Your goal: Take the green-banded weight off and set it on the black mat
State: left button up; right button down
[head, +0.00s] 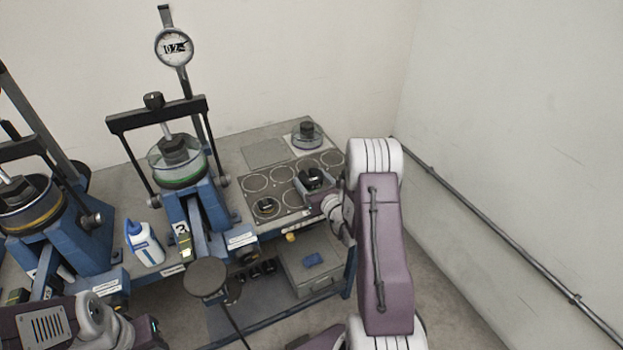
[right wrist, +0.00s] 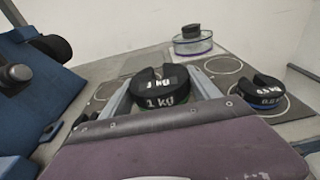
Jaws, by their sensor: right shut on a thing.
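The green-banded weight (right wrist: 158,95) is black, slotted and marked 1 kg, with a thin green band low on its side. My right gripper (head: 312,180) is shut on it; its jaws show on both sides of the weight in the right wrist view. They are over the black mat (head: 250,200) with ringed places; I cannot tell whether the weight touches it. A blue-banded weight (right wrist: 260,95) sits on the mat to the right in the wrist view. Another black weight (head: 267,207) sits at the mat's front left. Only the cut-off end of my left arm shows, lower left.
The lever frame marked 3 (head: 195,205) stands left of the mat, with a round hanger plate (head: 205,276) in front. Another lever frame (head: 85,245) and a white bottle (head: 146,245) are further left. A clear dish (head: 307,136) stands behind the mat. A wall rail (head: 490,225) runs right.

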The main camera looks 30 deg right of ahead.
notch_tip(320, 180, down, 3)
jog(key=shift+r+b, duration=0.1)
jog(key=shift+b, duration=0.8)
jog(key=shift+f+b, duration=0.3)
jog(key=shift+f, duration=0.2)
jog(key=shift+f+b, duration=0.35)
jog(key=shift+b, duration=0.05)
jog(key=shift+c, duration=0.4)
grip_release()
jog(key=shift+s, duration=0.1)
